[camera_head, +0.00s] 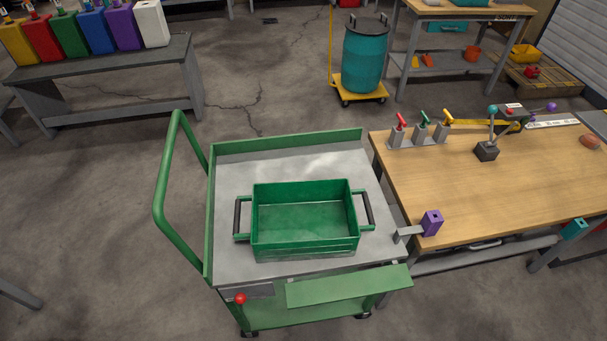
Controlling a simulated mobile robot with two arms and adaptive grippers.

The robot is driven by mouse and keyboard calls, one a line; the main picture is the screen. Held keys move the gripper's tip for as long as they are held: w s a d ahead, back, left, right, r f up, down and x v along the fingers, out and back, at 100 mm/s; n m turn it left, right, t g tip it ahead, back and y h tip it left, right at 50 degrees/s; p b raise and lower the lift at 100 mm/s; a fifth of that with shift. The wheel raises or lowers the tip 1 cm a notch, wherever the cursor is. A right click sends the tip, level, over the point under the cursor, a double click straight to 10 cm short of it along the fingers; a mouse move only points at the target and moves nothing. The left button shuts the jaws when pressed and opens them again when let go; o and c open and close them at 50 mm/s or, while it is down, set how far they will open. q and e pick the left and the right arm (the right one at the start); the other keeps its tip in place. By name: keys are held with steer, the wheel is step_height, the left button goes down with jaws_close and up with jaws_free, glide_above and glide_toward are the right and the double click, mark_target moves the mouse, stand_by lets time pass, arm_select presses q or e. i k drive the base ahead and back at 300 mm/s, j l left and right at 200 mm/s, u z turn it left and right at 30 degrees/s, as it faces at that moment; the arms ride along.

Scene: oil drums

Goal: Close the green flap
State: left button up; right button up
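The green flap (350,286) is a long green panel at the front edge of a green cart (287,142). It is folded down and outward, below the grey cart top, and does not stand up like the raised rim at the back. A red knob (240,298) sits at the cart's front left corner, left of the flap. A green open box (304,246) with two dark side handles stands on the cart top; it looks empty. Neither of my grippers is in view.
A wooden workbench (500,190) stands close on the cart's right, with a purple block (432,222) on a grey bracket at its near left corner. The cart's green push handle (163,190) rises at left. A teal drum (363,58) stands behind.

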mark_target(312, 292)
steer(key=i+j+z, duration=0.1)
steer(key=j, duration=0.8)
steer(key=j+z, duration=0.15)
steer(key=j, duration=0.8)
